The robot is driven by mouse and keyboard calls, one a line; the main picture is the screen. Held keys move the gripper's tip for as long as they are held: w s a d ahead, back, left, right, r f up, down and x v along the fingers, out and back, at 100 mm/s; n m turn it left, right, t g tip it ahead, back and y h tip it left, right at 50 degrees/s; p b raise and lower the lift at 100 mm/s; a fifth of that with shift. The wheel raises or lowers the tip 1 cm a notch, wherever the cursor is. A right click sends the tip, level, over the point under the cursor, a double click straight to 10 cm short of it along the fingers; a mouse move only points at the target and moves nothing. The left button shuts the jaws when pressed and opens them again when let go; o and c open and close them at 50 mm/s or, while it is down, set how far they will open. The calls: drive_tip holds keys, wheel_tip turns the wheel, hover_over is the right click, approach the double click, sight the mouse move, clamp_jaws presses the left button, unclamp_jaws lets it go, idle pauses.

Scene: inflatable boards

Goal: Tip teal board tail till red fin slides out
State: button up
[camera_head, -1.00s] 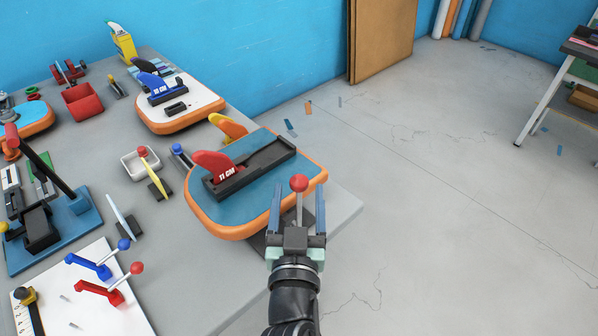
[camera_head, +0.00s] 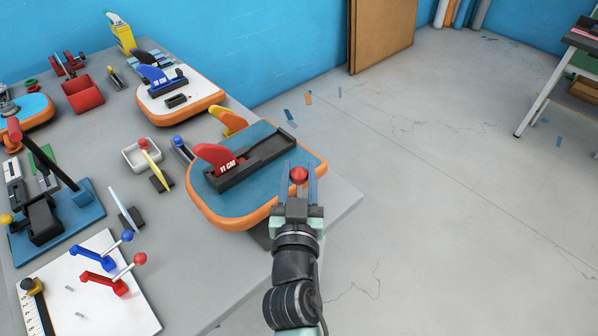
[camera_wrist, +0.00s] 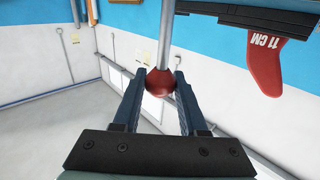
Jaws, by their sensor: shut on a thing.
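The teal board tail (camera_head: 236,207) with an orange rim lies near the bench's right corner in the head view. A long black fin box (camera_head: 268,150) sits on it, and the red fin (camera_head: 214,157) marked 11 CM stands in the box's left end. The fin also shows at the upper right of the wrist view (camera_wrist: 265,66). My gripper (camera_head: 299,178) is shut on a red ball knob (camera_wrist: 160,82) at the end of a grey rod, beside the board's near right edge. The rod's lower end is hidden.
A white board with a blue fin (camera_head: 158,79) lies farther back. A white tray (camera_head: 142,156) and small levers stand left of the teal board. Open floor lies to the right.

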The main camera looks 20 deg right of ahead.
clamp_jaws()
idle(0.7)
